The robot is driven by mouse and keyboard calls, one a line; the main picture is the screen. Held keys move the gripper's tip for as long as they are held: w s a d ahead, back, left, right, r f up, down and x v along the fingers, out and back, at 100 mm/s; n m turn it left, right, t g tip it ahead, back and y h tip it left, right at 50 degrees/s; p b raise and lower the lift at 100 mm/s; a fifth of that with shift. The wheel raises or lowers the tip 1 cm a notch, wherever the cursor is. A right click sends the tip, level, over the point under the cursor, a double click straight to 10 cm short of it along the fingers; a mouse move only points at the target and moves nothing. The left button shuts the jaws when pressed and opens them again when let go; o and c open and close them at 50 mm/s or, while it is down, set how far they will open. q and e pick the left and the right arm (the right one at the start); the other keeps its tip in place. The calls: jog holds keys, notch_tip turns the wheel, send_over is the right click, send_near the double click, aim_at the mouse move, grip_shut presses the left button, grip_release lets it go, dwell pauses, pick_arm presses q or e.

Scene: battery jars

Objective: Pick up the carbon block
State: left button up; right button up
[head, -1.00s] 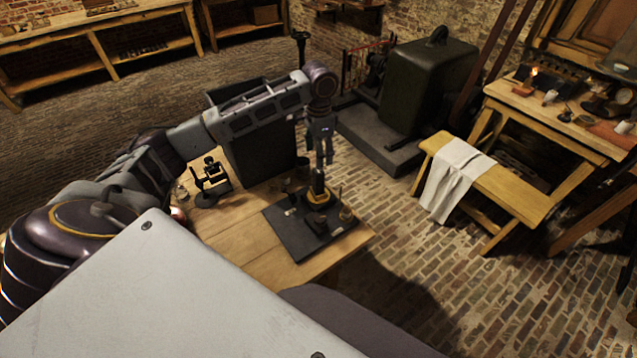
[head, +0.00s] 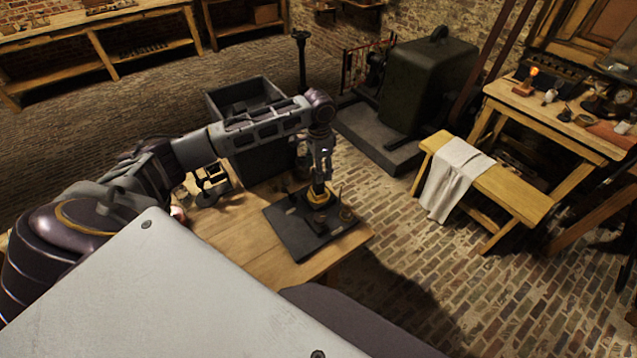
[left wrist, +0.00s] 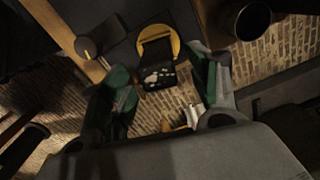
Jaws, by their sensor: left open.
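The carbon block (left wrist: 158,72) looks like a dark block with pale marks on its face in the left wrist view. It is beside a yellow ring-shaped piece (left wrist: 155,36), which also shows on the dark mat in the head view (head: 319,199). My left gripper (head: 320,182) points down over the block, and in the left wrist view its green-padded fingers (left wrist: 160,82) stand apart on either side of it. I cannot tell whether either finger touches it. In the head view the gripper largely hides the block. My right gripper is out of view.
The dark mat (head: 288,232) lies on the wooden table (head: 235,232), with small pots and parts close around the gripper. A dark cup (left wrist: 252,18) shows at the wrist view's upper right. A small black stand (head: 210,187) is at left. The table's front-left is clear.

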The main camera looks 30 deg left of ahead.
pick_arm(q)
jog(key=shift+s+f+p, duration=0.15)
jog(key=shift+f+p, duration=0.3)
jog(key=shift+f, duration=2.15)
jog(key=c, duration=1.3)
jog(key=shift+r, duration=0.1)
jog(key=shift+r+b, duration=0.45)
jog(key=shift+r, duration=4.5)
jog(key=shift+d, duration=0.1)
